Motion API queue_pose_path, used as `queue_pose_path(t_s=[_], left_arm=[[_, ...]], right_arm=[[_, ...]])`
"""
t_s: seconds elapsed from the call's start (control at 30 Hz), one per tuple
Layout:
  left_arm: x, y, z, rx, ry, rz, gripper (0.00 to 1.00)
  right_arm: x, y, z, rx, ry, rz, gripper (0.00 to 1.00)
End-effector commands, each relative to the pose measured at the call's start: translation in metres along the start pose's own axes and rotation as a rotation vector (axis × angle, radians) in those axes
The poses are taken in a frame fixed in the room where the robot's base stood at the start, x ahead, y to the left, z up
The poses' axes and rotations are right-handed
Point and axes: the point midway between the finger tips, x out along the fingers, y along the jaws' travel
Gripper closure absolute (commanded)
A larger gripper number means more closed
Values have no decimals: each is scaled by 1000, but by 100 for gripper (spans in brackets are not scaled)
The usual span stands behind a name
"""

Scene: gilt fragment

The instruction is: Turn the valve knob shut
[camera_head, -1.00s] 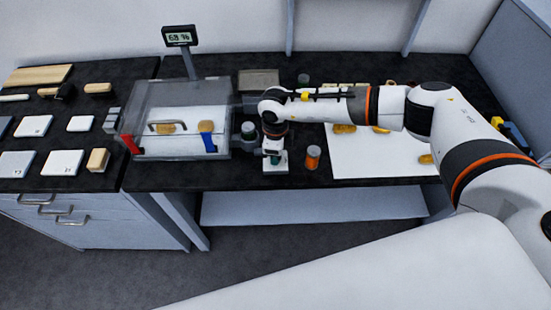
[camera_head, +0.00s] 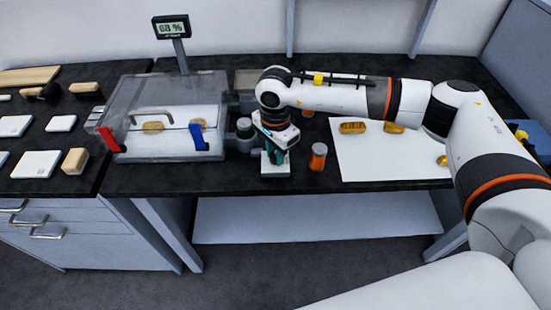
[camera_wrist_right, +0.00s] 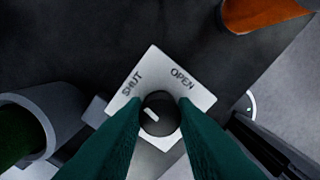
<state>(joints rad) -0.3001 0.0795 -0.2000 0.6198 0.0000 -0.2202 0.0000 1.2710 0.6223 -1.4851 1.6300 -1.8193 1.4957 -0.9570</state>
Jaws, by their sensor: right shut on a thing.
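The valve knob (camera_wrist_right: 160,115) is dark and round with a short white mark, on a pale square plate (camera_wrist_right: 196,96) lettered SHUT and OPEN. The mark slants toward the upper left, on the SHUT side. My right gripper (camera_wrist_right: 160,112) has its teal fingers closed on either side of the knob. In the head view the right gripper (camera_head: 276,154) points down onto the plate (camera_head: 276,170) near the bench's front edge, and the knob is hidden by the fingers. My left gripper is not in view.
An orange container (camera_head: 318,158) stands close right of the valve. A green-topped jar (camera_head: 244,127) and a clear box (camera_head: 128,100) with red and blue clamps are to the left. A display (camera_head: 171,27) reads 68 %. A white sheet (camera_head: 385,165) bears gilt pieces.

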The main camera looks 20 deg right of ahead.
Motion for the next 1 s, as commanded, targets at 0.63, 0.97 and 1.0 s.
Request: queue_pose_path(t_s=[0.63, 0.97, 1.0], left_arm=[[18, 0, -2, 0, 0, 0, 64], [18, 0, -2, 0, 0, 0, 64], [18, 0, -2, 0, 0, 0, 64]], right_arm=[[-2, 1, 0, -130, 1, 5, 98], [-2, 1, 0, -129, 1, 4, 54], [-2, 1, 0, -129, 1, 3, 53]])
